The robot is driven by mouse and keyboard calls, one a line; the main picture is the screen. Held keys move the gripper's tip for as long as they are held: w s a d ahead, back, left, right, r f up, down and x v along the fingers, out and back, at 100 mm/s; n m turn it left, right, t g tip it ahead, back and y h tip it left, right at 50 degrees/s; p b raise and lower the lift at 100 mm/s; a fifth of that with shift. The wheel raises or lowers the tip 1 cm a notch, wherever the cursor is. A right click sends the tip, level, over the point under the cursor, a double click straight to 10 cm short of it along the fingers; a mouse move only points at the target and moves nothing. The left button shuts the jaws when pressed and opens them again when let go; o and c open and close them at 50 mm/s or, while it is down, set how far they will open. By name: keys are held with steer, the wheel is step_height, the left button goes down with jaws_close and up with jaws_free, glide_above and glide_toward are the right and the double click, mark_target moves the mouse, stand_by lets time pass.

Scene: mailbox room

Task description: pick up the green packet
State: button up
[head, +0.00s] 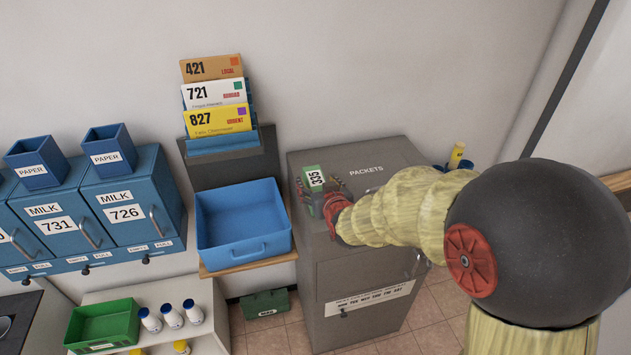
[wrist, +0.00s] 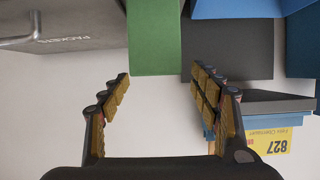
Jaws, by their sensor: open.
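The green packet (head: 314,178) is a small block with a white label reading 335. It stands on the left part of the grey PACKETS cabinet top (head: 400,158). In the wrist view the green packet (wrist: 154,38) lies ahead of the fingertips, roughly between the two fingers. My gripper (head: 322,202) is open and close to the packet, with a finger to each side in the head view. In the wrist view my gripper (wrist: 160,80) shows nothing between its pads. Whether the fingers touch the packet cannot be told.
A blue tray (head: 242,250) sits left of the cabinet, with a rack of yellow, white and brown envelopes (head: 217,121) above it. Blue milk lockers (head: 130,205) are further left. A yellow bottle (head: 456,155) stands at the cabinet's back right.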

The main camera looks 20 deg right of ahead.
mark_target(312, 173)
steer(key=shift+w+f, duration=0.15)
steer(key=shift+w, duration=0.45)
steer(key=shift+d+x, duration=0.2)
steer(key=shift+x, duration=3.6)
steer(key=shift+c, duration=1.3)
steer(key=c, duration=1.1)
steer(key=shift+c, duration=0.4)
